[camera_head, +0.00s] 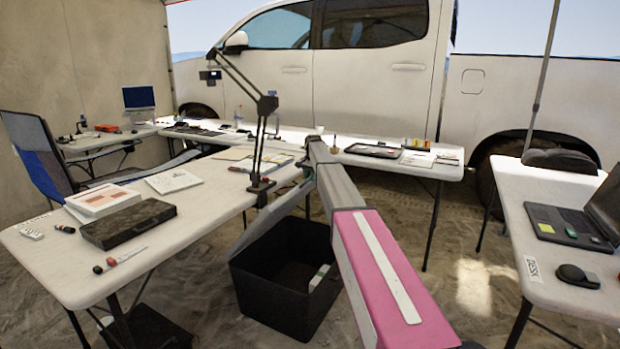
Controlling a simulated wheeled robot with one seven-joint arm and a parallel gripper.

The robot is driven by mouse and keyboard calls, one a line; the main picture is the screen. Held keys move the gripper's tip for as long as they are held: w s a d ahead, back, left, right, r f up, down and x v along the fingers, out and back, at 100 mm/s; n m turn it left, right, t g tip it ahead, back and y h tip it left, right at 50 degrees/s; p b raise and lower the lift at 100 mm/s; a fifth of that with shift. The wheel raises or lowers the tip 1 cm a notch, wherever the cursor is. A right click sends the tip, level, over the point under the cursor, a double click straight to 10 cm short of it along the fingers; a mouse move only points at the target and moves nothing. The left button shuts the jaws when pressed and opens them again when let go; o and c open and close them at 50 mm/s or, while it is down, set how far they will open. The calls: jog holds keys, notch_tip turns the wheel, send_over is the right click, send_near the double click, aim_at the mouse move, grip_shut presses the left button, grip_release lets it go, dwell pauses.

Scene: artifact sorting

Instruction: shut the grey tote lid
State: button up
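The dark grey tote (262,299) stands on the sandy ground between the tables, at the lower middle. Its top is open and its inside looks dark. A small white and green thing (318,278) shows inside at the right, partly behind my arm. The grey lid (268,220) is raised and tilted up from the tote's left side, beside the table edge. My pink and grey arm reaches from the lower right over the tote's right side. My gripper (308,172) seems to be at the arm's far end near the lid's upper edge; its fingers cannot be made out.
The left table (190,215) is close to the lid and carries a dark case (130,222), papers and a clamped lamp (262,150). The back table (400,165) and right table (575,280) hold more items. Sandy ground right of the tote is clear. A white truck (380,90) stands behind.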

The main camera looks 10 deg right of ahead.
grip_shut()
jog(key=s+d+f+t+y, duration=0.1)
jog(key=s+d+f+y, duration=0.1)
jog(key=s+d+f, duration=0.55)
jog(key=s+d+f+t+y, duration=0.2)
jog(key=d+f, duration=0.3)
jog(key=f, duration=0.5)
jog(key=s+d+f+t+y, duration=0.1)
jog(key=d+f, duration=0.1)
jog(key=f, duration=1)
jog(key=s+d+f+t+y, duration=0.1)
jog(key=s+d+f+y, duration=0.1)
jog(key=f, duration=1)
jog(key=shift+s+d+f, duration=0.15)
jog(key=shift+d+f, duration=0.2)
jog(key=shift+d, duration=0.2)
jog(key=shift+f, duration=0.1)
jog(key=shift+c, duration=0.6)
grip_release()
jog(key=shift+f, duration=0.1)
jog(key=shift+o, duration=0.6)
jog(key=shift+r, duration=0.2)
